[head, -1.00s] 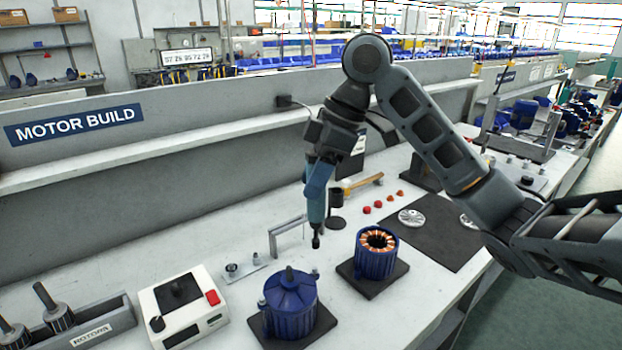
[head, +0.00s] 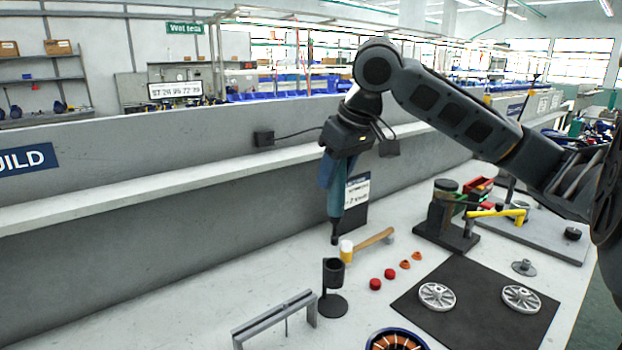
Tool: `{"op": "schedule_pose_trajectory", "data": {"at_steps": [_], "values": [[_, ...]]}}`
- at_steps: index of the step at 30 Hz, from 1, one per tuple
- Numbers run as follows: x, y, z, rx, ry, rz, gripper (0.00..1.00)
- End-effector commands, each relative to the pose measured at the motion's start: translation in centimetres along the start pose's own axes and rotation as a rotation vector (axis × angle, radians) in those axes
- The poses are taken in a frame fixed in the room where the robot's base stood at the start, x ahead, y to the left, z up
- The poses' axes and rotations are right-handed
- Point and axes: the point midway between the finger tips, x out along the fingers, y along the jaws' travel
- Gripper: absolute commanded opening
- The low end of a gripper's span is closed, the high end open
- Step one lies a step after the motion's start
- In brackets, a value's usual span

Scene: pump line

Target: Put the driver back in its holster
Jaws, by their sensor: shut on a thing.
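My gripper (head: 346,150) is shut on the driver (head: 340,190), a blue-teal tool with a dark tip. The driver hangs nearly upright, tip down, clear of the bench. The holster (head: 333,276) appears to be the small black cup on a round black base standing on the bench. In the picture, the driver's tip is just above the cup's open top, with a gap between them. I cannot tell how well the two line up in depth.
A mallet (head: 370,242) lies just behind the holster, with red caps (head: 382,279) to its right. A grey metal frame (head: 275,320) stands in front. A dark mat (head: 470,305) carries two silver discs. A small sign (head: 356,200) stands behind the driver.

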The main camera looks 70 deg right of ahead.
Motion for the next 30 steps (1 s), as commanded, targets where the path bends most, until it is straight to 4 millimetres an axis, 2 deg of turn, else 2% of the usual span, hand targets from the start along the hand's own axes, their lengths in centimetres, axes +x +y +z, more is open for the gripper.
{"op": "schedule_pose_trajectory", "data": {"at_steps": [8,19,30], "values": [[0.9,0.3,0.6,0.026,0.003,0.008,0.04],[3.7,0.3,1.8,0.024,0.002,0.008,0.04],[4.0,0.3,1.9,0.024,0.002,0.008,0.04]]}}
